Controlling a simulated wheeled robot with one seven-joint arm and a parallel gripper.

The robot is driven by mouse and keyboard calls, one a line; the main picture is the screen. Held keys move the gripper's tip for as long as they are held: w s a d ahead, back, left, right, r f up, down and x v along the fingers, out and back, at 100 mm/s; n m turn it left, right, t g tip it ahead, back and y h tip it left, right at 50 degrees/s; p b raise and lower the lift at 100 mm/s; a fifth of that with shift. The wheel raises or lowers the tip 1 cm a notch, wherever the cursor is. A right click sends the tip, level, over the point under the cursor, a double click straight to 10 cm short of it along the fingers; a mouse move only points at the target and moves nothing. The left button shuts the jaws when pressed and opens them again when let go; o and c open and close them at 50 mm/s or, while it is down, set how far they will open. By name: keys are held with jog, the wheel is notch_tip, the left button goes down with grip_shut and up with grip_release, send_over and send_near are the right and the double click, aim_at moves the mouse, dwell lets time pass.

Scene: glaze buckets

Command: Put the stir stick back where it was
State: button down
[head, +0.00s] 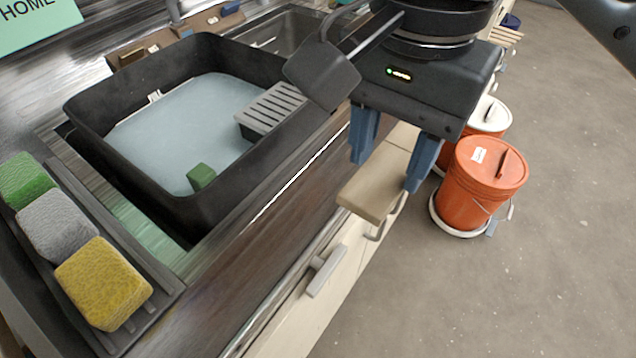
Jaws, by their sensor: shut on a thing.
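My gripper (388,176) has blue fingers pointing down, in front of the counter's front edge. It is shut on a flat tan piece, which I take to be the stir stick (368,197). The piece shows at the fingertips, in front of the pale cabinet front, and I cannot see its full length. An orange bucket (478,190) with a closed orange lid stands on the floor to the right of the gripper. A bucket with a white lid (490,115) stands behind it, partly hidden by the gripper and the orange bucket.
A black basin (230,205) of pale blue water holds a green block (201,177) and a grey slatted piece (270,108). Green, grey and yellow sponges (103,283) lie on a dark rack at left. Cabinet handles (325,270) stick out below the gripper. Floor at right is clear.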

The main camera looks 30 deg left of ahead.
jog(key=shift+d+f, duration=0.15)
jog(key=shift+f, duration=0.15)
jog(key=s+a+f, duration=0.1)
jog(key=a+f, duration=0.1)
jog(key=a, duration=0.1)
jog(key=s+a+f, duration=0.1)
jog(key=a+f, duration=0.1)
jog(key=a, duration=0.2)
jog(key=s+a+f, duration=0.1)
jog(key=a+f, duration=0.1)
jog(key=a, duration=0.1)
jog(key=shift+a+f+b, duration=0.25)
jog(key=shift+b, duration=0.15)
jog(key=shift+a+f, duration=0.1)
jog(key=shift+f, duration=2)
jog(key=c, duration=0.5)
grip_release()
notch_tip(320, 180, up, 12)
jog(key=p, duration=0.1)
jog(key=shift+s, duration=0.15)
